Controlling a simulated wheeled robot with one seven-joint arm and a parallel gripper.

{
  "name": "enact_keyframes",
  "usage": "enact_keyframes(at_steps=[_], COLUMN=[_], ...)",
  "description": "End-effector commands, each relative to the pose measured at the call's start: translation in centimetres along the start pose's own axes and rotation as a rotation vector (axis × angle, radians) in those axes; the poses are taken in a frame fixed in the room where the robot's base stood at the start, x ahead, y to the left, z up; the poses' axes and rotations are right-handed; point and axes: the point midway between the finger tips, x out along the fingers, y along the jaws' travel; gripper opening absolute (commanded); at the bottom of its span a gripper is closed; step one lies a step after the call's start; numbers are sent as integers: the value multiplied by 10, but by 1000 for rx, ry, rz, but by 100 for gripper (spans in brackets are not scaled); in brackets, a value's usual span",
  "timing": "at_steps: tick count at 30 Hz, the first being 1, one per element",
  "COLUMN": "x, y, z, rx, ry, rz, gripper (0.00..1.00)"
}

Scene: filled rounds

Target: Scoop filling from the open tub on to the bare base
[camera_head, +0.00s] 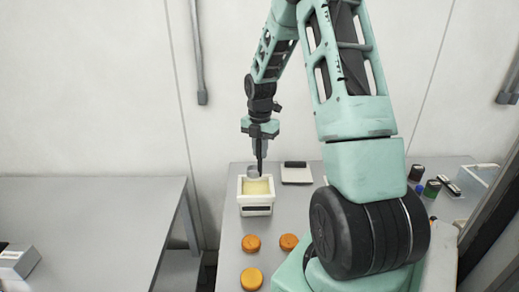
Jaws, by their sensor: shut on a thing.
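My gripper (261,142) is over the back of the open tub and shut on the dark handle of a scoop (260,155). A greyish part at the tub's back edge looks like the scoop's head; whether it touches the filling is unclear. The white tub (242,204) has a dark label on its front and pale yellow filling (256,187) inside. Orange-brown rounds lie in front of it: one at left (251,243), one at right (289,242), and a more yellow-topped one (252,278) nearest. I cannot tell which is the bare base.
A flat white thing with a dark back edge (297,173) lies right of the tub. Small jars (416,173) and other items stand at the table's right, beyond my arm. Another grey table (100,215) at left is mostly clear. A wall is behind.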

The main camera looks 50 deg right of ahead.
Motion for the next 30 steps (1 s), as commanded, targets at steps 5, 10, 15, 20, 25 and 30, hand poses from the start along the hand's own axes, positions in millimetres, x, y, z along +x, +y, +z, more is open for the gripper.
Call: enact_keyframes(at_steps=[5,10,15,20,25,30], x=[20,34,47,61,76,89], y=[0,0,0,0,0,0], z=[0,0,-1,0,0,0], rx=[0,0,1,0,0,0], ry=[0,1,2,0,1,1], rz=[0,0,-1,-1,-1,-1], gripper=[0,0,0,0,0,0])
